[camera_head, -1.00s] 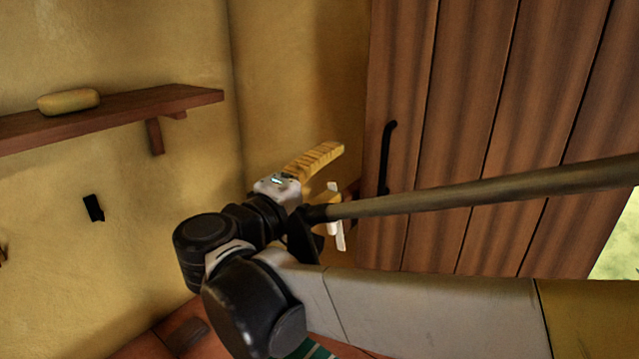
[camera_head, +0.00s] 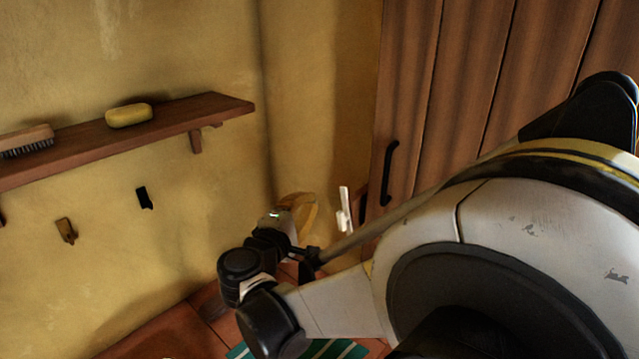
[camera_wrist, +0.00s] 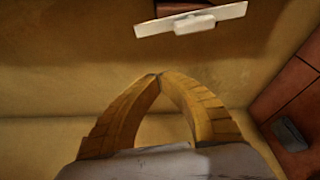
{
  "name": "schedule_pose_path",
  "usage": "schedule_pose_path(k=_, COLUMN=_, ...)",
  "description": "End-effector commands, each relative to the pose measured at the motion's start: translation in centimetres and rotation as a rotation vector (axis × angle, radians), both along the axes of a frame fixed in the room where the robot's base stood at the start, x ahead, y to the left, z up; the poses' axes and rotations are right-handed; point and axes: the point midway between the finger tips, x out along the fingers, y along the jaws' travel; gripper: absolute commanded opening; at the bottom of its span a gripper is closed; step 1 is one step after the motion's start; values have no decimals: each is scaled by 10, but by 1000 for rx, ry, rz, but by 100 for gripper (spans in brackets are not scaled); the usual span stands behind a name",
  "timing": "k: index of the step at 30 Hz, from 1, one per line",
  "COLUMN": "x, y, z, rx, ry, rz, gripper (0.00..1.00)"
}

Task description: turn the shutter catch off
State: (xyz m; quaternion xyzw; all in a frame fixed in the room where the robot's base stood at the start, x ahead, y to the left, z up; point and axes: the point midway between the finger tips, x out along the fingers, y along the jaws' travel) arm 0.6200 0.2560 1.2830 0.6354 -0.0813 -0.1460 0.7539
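A white plate with a small raised piece, which looks like the shutter catch (camera_head: 345,210), is on the wall beside the plank door. It also shows at the top of the wrist view (camera_wrist: 165,25), beyond my fingertips. My gripper (camera_head: 308,204) has yellow segmented fingers and sits left of the catch in the head view, apart from it. In the wrist view the fingertips of my gripper (camera_wrist: 159,76) meet, with nothing seen between them. Which way the catch is set I cannot tell.
The plank door (camera_head: 460,70) with a black handle (camera_head: 389,172) stands at the right. A shelf (camera_head: 180,112) with a yellow soap-like block (camera_head: 129,115) and a brush (camera_head: 26,141) is on the left wall. Hooks (camera_head: 145,198) hang below it. My arm hides the lower right.

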Motion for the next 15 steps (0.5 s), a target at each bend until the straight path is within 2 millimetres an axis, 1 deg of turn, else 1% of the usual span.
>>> schedule_pose_path(k=1, x=11, y=-5, z=-2, rx=0, ry=0, rz=-5, gripper=0)
schedule_pose_path(k=7, x=50, y=-19, z=-4, rx=0, ry=0, rz=-4, gripper=0)
schedule_pose_path(k=9, x=38, y=-28, z=0, rx=0, ry=0, rz=-1, gripper=0)
schedule_pose_path(k=12, x=30, y=-38, z=2, rx=0, ry=0, rz=-2, gripper=0)
schedule_pose_path(k=15, x=25, y=-44, z=4, rx=0, ry=0, rz=-2, gripper=0)
